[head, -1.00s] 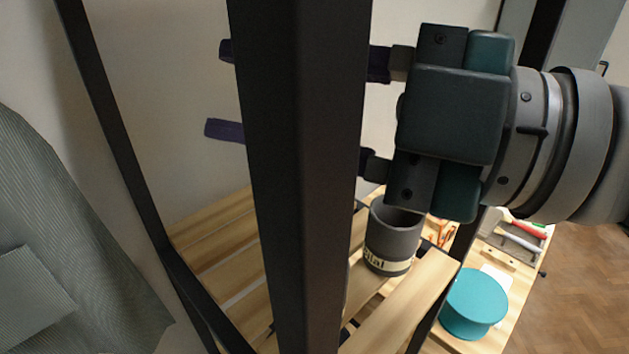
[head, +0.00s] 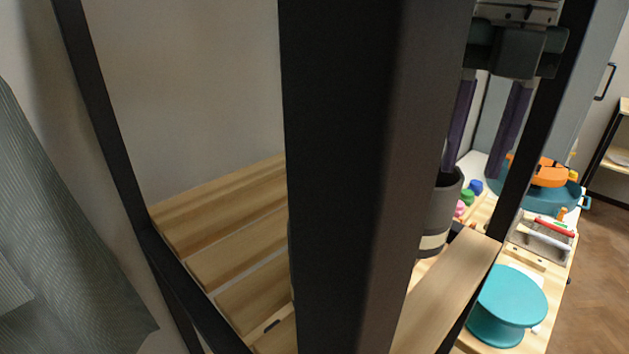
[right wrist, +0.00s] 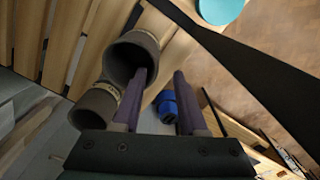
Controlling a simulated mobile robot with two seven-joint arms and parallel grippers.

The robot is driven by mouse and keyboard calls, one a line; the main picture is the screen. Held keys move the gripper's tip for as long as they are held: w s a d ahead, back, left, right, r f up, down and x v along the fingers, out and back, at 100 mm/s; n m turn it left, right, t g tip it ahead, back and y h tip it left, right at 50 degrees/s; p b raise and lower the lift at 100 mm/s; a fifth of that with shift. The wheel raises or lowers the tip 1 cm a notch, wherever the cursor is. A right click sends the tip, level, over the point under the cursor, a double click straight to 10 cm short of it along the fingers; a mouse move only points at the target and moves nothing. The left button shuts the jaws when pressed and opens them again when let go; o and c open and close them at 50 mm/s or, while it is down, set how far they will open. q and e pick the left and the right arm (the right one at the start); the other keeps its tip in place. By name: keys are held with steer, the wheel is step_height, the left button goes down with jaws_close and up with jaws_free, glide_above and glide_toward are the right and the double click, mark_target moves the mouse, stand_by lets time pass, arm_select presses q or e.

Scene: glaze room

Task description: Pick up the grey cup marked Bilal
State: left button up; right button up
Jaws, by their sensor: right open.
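A dark grey cup (head: 437,225) with a beige label band stands upright on the wooden slatted shelf, partly hidden by a black post in the head view. Its lettering is not readable now; the earlier head frame shows "ilal" on it. The right wrist view shows two grey cups with beige bands, a larger-looking one (right wrist: 134,44) and another (right wrist: 96,104) beside it; I cannot read their names. My right gripper (head: 473,165) is open and points down, with one finger overlapping the cup's mouth; it also shows in the right wrist view (right wrist: 160,80). My left gripper is not in view.
The black post (head: 370,180) stands close in front of the shelf (head: 225,230). A teal round stand (head: 507,300) is on the lower bench at right. A blue object (right wrist: 167,104) shows between the fingers in the right wrist view. The shelf's left part looks clear.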

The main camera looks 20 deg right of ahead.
mark_target(453, 207)
steer(key=shift+m, duration=0.3)
steer(key=f+p, duration=0.1)
steer(key=f, duration=0.1)
steer(key=f+p, duration=0.1)
steer(key=f, duration=0.1)
steer(key=f+p, duration=0.1)
steer(key=f, duration=0.1)
steer(key=shift+w+a+f, duration=0.2)
steer(key=shift+a+f, duration=0.05)
steer(key=shift+f, duration=0.6)
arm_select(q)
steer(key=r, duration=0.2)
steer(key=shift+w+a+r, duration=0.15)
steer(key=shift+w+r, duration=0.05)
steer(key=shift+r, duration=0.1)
arm_select(e)
jaws_close()
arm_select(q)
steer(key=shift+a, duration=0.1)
